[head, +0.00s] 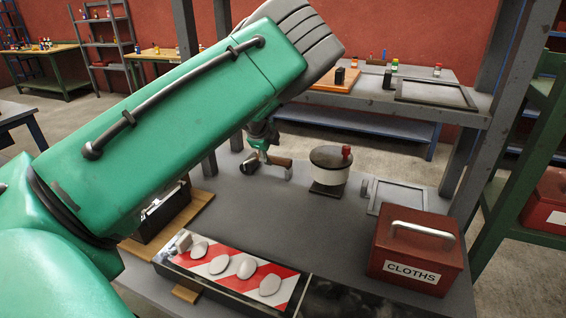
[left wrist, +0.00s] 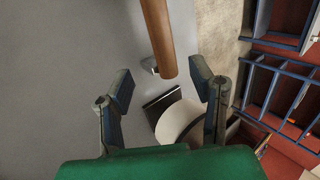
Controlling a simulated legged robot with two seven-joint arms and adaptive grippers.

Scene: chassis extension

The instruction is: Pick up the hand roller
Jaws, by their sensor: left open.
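The hand roller has a brown wooden handle (head: 280,162) and a dark cylindrical end (head: 250,164). It is at the middle of the grey table, left of the white pot. In the left wrist view the wooden handle (left wrist: 158,38) comes down from the top, its end just beyond and between my fingertips. My left gripper (head: 262,138) is open and empty, just above the roller; its two spread fingers also show in the left wrist view (left wrist: 161,82). I see no contact with the handle. My green left arm hides much of the table's left side.
A striped tray (head: 232,276) with several pale ovals lies in front. Grey posts rise behind.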

